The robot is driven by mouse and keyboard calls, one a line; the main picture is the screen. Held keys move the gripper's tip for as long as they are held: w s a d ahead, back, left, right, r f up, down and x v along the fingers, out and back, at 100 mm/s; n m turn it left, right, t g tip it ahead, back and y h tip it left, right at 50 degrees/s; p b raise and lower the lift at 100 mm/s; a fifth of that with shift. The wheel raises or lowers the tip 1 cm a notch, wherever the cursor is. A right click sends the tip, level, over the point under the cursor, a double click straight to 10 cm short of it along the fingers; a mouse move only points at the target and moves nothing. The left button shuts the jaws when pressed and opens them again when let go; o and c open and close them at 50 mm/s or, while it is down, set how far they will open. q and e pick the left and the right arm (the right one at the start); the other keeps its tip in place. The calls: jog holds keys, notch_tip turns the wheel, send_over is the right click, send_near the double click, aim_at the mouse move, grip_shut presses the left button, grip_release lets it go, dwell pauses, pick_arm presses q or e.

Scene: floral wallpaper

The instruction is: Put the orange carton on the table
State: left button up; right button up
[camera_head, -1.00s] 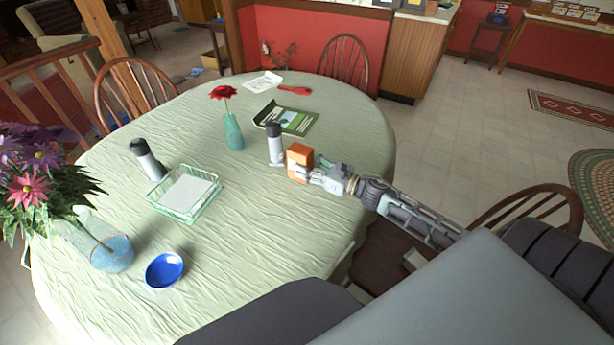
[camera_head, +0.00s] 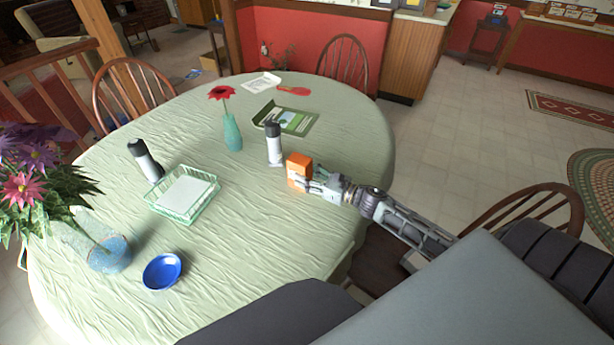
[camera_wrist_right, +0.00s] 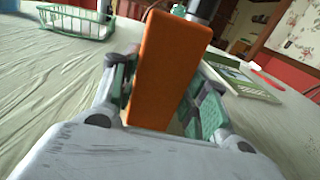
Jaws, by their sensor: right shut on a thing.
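The orange carton (camera_head: 297,170) is at the right part of the round table (camera_head: 255,240), which has a pale green cloth. My right gripper (camera_head: 310,178) is shut on the carton from its right side. In the right wrist view the carton (camera_wrist_right: 165,70) stands between the two fingers (camera_wrist_right: 160,95), slightly tilted in the picture. The carton is at or very close to the tabletop; I cannot tell whether its base touches the cloth. My left gripper is not in view.
A black-and-white bottle (camera_head: 274,145) stands just behind the carton. A book (camera_head: 287,121), a teal vase with a red flower (camera_head: 232,132), a wire basket (camera_head: 182,195), another bottle (camera_head: 146,160) and a blue bowl (camera_head: 162,271) are on the table. The cloth in front of the carton is clear.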

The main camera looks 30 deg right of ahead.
dwell(0.4)
jog(key=o, duration=1.2)
